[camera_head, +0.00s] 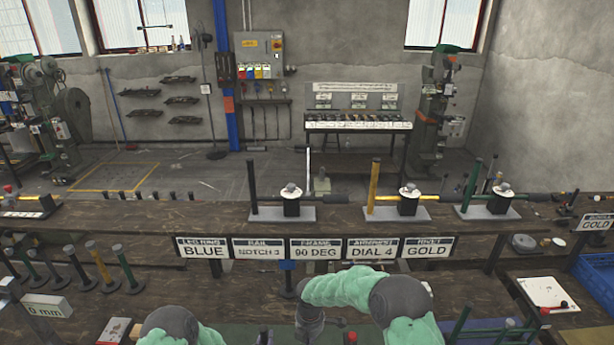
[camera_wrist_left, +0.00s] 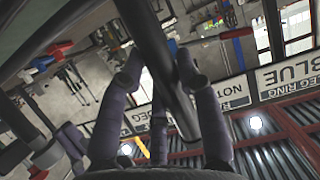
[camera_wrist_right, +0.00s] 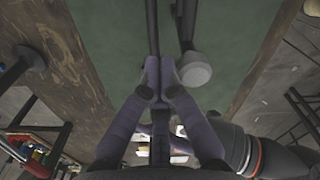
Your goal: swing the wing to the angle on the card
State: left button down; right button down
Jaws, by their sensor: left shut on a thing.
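The card reading 90 DEG (camera_head: 316,250) hangs in the middle of the row on the bench front. In the left wrist view my left gripper (camera_wrist_left: 161,72) is shut on a thick dark bar (camera_wrist_left: 148,32), which slants between its fingers. In the right wrist view my right gripper (camera_wrist_right: 158,78) has its fingertips close together at the end of a thin dark rod (camera_wrist_right: 152,28), over a green surface (camera_wrist_right: 115,40). Whether they grip the rod does not show. A grey round-ended part (camera_wrist_right: 194,72) lies just right of them. I cannot tell which part is the wing.
Other cards read BLUE (camera_head: 203,249), NOTCH 3 (camera_head: 258,250), DIAL 4 (camera_head: 373,250) and GOLD (camera_head: 428,249). Several posts on plates stand on the back bench (camera_head: 140,225). A blue crate (camera_head: 594,272) is at the right edge.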

jog(key=shift+s+a, duration=0.1)
jog(key=shift+s, duration=0.8)
jog(key=shift+s, duration=0.7)
jog(key=shift+s, duration=0.85)
dwell(0.5)
jog(key=shift+s+d, duration=0.25)
jog(key=shift+s, duration=0.6)
